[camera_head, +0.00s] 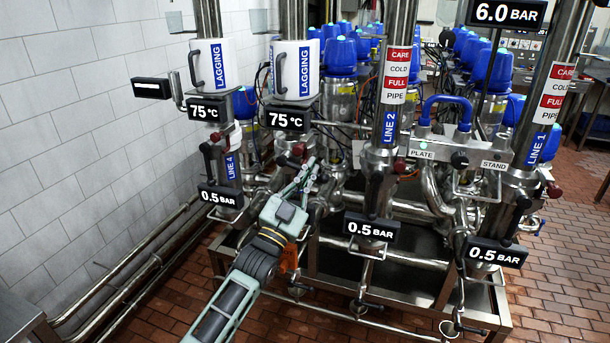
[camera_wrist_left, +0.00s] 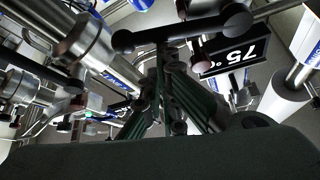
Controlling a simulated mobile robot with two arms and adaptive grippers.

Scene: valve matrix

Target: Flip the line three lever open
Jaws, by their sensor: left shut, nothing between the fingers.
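The line three pipe is the second from the left, with a white lagging jacket (camera_head: 296,68) and a 75 °C sign (camera_head: 285,118). Its black lever (camera_head: 291,160) sits just below that sign, partly hidden by my gripper. My left gripper (camera_head: 308,168) is shut and empty, its tips close to that lever. In the left wrist view my shut fingers (camera_wrist_left: 172,95) point at a black bar with rounded ends (camera_wrist_left: 180,34), which crosses just beyond the tips. I cannot tell whether they touch. The line three label is hidden. My right gripper is out of view.
Line four (camera_head: 230,166) stands to the left, with its own lever and 0.5 BAR sign (camera_head: 220,197). Line two (camera_head: 389,127) and line one (camera_head: 537,147) stand to the right. Steel floor pipes (camera_head: 130,280) run along the tiled wall. Brick floor is clear at lower left.

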